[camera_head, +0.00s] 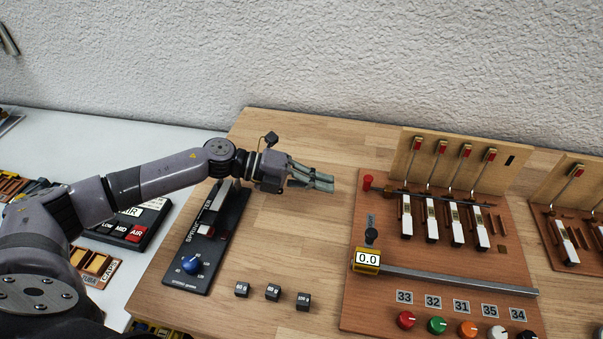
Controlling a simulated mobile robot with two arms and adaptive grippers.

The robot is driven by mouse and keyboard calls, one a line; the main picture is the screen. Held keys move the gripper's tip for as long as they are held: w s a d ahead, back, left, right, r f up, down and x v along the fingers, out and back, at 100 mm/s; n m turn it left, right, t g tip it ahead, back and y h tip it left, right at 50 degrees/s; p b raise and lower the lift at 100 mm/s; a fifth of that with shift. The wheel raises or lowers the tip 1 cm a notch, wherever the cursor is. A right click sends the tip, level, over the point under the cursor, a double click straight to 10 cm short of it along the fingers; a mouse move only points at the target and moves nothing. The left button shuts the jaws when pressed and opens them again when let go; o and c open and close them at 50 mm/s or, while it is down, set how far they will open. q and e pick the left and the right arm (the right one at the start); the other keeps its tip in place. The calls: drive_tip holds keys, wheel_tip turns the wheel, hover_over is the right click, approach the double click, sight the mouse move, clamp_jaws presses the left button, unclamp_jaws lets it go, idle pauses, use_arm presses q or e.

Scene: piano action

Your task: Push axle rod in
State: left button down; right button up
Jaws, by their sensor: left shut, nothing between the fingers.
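The axle rod (392,191) is a thin dark rod with a red knob (368,182) on its left end, at the left side of the wooden piano action board (362,222). It runs right toward the row of white-topped keys (432,221); how far it reaches behind them is hard to tell. My left gripper (325,182) is shut and empty. Its fingertips point right toward the red knob, with a gap between them. My right gripper is not in view.
An upright panel (455,158) with red-tipped hammers stands behind the keys. A metal bar (450,279) with a 0.0 display (367,261) crosses the board's front. A spring gauge (215,235) lies below my left forearm. Small black weights (273,292) sit in front.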

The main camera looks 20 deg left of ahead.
sight(367, 199)
use_arm(q)
drive_tip(key=x, duration=0.3)
drive_tip(key=r+p+x, duration=0.1)
drive_tip(key=x, duration=0.1)
drive_tip(key=shift+w+d, duration=0.25)
drive_tip(key=shift+d, duration=0.25)
drive_tip(key=d+p, duration=0.1)
drive_tip(key=d, duration=0.1)
drive_tip(key=d+p, duration=0.1)
drive_tip(key=d, duration=0.1)
drive_tip(key=shift+w+r, duration=0.15)
drive_tip(key=shift+w, duration=0.25)
drive_tip(key=shift+d+p, duration=0.3)
drive_tip(key=shift+a, duration=0.1)
drive_tip(key=shift+f, duration=0.25)
